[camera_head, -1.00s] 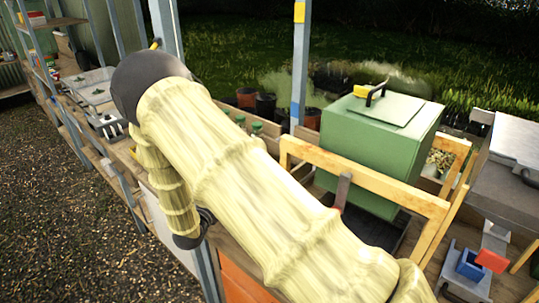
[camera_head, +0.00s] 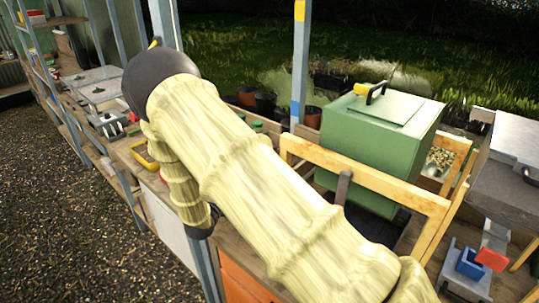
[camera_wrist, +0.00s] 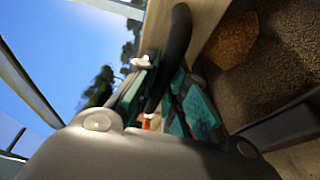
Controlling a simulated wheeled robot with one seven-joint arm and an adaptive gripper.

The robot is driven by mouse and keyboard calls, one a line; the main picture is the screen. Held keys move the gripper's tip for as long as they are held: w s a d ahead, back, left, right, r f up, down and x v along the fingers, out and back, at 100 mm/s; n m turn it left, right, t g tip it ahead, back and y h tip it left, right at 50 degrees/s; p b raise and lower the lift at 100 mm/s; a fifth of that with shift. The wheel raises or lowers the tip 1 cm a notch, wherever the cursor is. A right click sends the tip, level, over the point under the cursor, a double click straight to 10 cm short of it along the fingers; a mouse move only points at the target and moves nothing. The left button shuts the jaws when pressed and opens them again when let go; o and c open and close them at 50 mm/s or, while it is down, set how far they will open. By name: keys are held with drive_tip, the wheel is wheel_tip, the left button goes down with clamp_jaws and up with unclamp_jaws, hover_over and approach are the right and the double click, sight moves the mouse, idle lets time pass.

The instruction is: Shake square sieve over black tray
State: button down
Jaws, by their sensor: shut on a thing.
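In the wrist view my gripper (camera_wrist: 165,100), with teal finger pads, is shut around a dark curved handle (camera_wrist: 178,45). A pale wooden bar, apparently part of the square sieve (camera_wrist: 208,18), runs beside this handle. Most of the sieve is out of sight, and its mesh cannot be made out. A dark edge at the right, possibly the black tray (camera_wrist: 285,118), lies by brown grainy material. A black tray-like surface (camera_head: 408,232) shows below the green box.
The green box (camera_head: 380,150) with a yellow-and-black handle stands behind a wooden rail (camera_head: 375,182). A grey upright piece (camera_head: 343,187) rises close to my arm. A yellow-rimmed container (camera_head: 143,157) is at left. Metal posts stand along the bench.

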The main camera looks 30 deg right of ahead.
drive_tip(key=shift+s+a, duration=1.15)
drive_tip(key=shift+a, duration=1.95)
drive_tip(key=shift+w+d, duration=0.4)
drive_tip(key=shift+d, duration=0.7)
drive_tip(key=shift+w+d, duration=0.35)
drive_tip(key=shift+d, duration=0.7)
drive_tip(key=shift+w+d, duration=0.4)
drive_tip(key=shift+d, duration=0.7)
drive_tip(key=shift+c, duration=0.2)
unclamp_jaws()
drive_tip(key=shift+a, duration=0.1)
drive_tip(key=s+a+p, duration=0.1)
drive_tip(key=s+a, duration=0.2)
drive_tip(key=a, duration=0.6)
drive_tip(key=shift+s+a+p, duration=0.15)
drive_tip(key=shift+s+p, duration=0.05)
drive_tip(key=shift+p, duration=0.1)
